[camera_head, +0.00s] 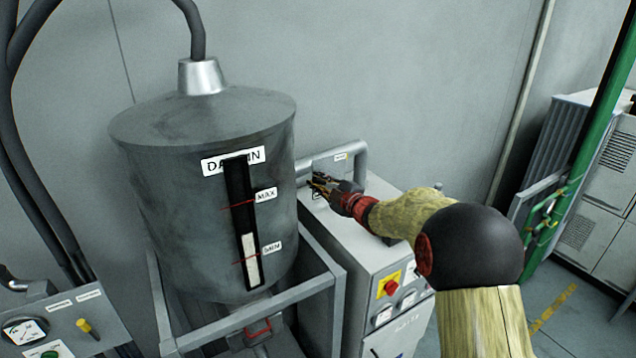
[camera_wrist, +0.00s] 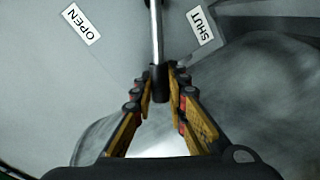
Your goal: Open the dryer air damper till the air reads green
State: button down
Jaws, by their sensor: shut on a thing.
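The damper lever (camera_wrist: 155,35) is a thin metal rod with a black end knob (camera_wrist: 159,76). In the wrist view it stands between a white OPEN label (camera_wrist: 80,24) on the left and a white SHUT label (camera_wrist: 200,26) on the right, somewhat closer to SHUT. My gripper (camera_wrist: 160,84) is shut on the knob, one yellow finger on each side. In the head view my gripper (camera_head: 322,184) is at the grey pipe (camera_head: 352,160) above the dryer cabinet (camera_head: 350,250); the lever is too small to make out there. No green air reading can be made out.
A large grey drum (camera_head: 165,180) with a level window stands left of my gripper in a metal frame (camera_head: 310,300). The cabinet front carries a red knob on a yellow plate (camera_head: 389,287). A panel with a round gauge (camera_head: 25,330) is at lower left.

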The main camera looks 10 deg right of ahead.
jog(key=c, duration=1.8)
grip_release()
jog(key=shift+o, duration=0.2)
jog(key=v, duration=1.2)
